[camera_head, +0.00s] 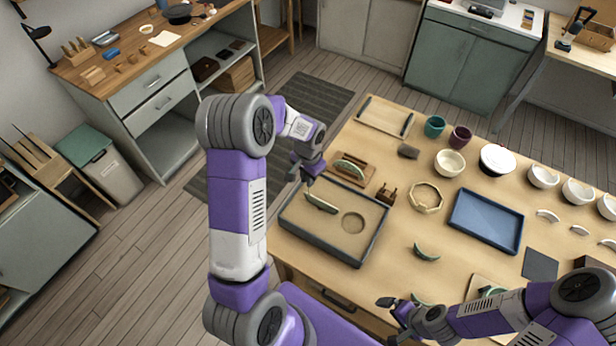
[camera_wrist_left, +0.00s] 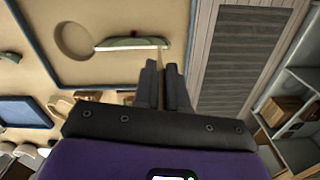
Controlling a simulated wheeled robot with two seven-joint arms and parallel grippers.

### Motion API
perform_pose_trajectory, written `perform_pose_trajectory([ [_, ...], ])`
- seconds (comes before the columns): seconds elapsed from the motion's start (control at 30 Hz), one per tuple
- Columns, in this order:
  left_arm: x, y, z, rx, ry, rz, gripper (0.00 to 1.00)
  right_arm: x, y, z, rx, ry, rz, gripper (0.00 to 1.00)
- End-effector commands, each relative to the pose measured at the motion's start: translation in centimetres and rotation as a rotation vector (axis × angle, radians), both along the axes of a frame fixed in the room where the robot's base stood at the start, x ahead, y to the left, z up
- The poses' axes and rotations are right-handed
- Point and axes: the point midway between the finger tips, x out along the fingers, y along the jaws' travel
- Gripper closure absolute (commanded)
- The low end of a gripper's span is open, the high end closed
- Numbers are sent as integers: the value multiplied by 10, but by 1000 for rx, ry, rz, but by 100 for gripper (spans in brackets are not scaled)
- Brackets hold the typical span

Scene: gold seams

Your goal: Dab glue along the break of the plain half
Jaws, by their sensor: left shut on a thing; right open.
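A pale green half piece (camera_head: 321,203) stands in the sand of a dark-rimmed tray (camera_head: 373,240), beside a round hollow. It also shows in the left wrist view (camera_wrist_left: 132,43). I take it for the plain half; its surface is too small to be sure. My left gripper (camera_head: 305,176) is over the tray's far left edge, its fingers (camera_wrist_left: 163,68) shut on a thin tan stick (camera_wrist_left: 160,52). The stick's tip shows close to the piece's end; whether they touch I cannot tell. My right gripper (camera_head: 390,318) is open and empty at the table's near edge.
Another green half (camera_head: 349,170) sits on a wooden board behind the tray. Green pieces (camera_head: 426,252) lie to its right. A small wooden block stand (camera_head: 387,195), an octagonal ring (camera_head: 425,197) and a blue tray (camera_head: 487,222) are further right. Bowls (camera_head: 450,163) line the back.

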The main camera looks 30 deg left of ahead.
Motion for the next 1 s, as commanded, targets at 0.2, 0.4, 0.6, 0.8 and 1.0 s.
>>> perform_pose_trajectory([
  [0.2,0,0,1,0,0,0,100,0,0,0,0,0,0,0],
  [0.4,0,0,4,0,0,0,100,0,0,2,0,0,0,0],
  [0.6,0,0,11,0,-1,0,100,0,0,7,0,0,0,0],
  [0.8,0,0,26,0,-2,0,100,0,0,17,0,0,0,0],
  [1.0,0,0,40,0,0,0,100,0,0,27,0,0,0,0],
])
